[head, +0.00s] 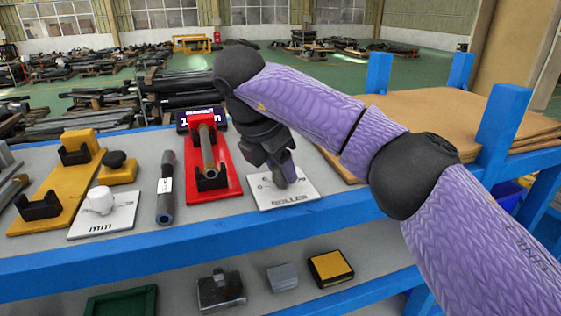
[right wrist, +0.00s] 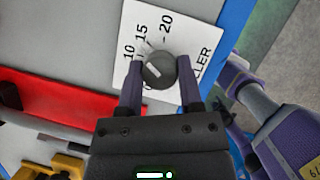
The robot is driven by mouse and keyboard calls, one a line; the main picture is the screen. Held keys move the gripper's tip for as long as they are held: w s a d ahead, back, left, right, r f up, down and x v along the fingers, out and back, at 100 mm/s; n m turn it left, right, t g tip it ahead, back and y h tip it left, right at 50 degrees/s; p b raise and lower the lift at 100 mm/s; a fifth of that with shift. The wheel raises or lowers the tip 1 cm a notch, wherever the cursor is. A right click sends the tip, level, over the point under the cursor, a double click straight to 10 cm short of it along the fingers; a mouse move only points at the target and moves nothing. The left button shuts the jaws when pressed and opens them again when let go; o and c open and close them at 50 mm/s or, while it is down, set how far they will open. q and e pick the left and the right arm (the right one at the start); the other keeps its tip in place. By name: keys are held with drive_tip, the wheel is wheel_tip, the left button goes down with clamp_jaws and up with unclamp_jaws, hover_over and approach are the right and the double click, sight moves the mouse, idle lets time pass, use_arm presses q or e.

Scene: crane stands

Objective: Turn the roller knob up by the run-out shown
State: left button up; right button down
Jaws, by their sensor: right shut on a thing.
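The roller knob (right wrist: 160,69) is a dark round knob with a white mark, on a white plate (right wrist: 128,77) printed with 10, 15, 20 and part of "ROLLER". The mark seems to point toward the 10 side. My right gripper (right wrist: 160,90) is shut on the knob, a finger on each side. In the head view my right gripper (head: 283,177) comes down over the plate (head: 305,193) and mostly hides the knob. A dark display (head: 188,124) stands behind the red stand; its reading starts with 1, the rest covered by the bar.
A red stand (head: 228,178) cradles a grey bar (head: 208,150) just left of the plate. Further left are a loose dark bar (head: 166,185), a white knob (head: 101,200) on an "mm" plate and a yellow stand (head: 60,195). Brown sheets (head: 430,115) lie to the right.

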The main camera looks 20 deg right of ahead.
drive_tip(key=shift+m+g, duration=0.3)
drive_tip(key=shift+m, duration=0.3)
drive_tip(key=shift+p, duration=0.3)
drive_tip(key=shift+c, duration=1.3)
unclamp_jaws()
drive_tip(key=p+v, duration=0.2)
drive_tip(key=v, duration=0.8)
drive_tip(key=shift+f, duration=0.15)
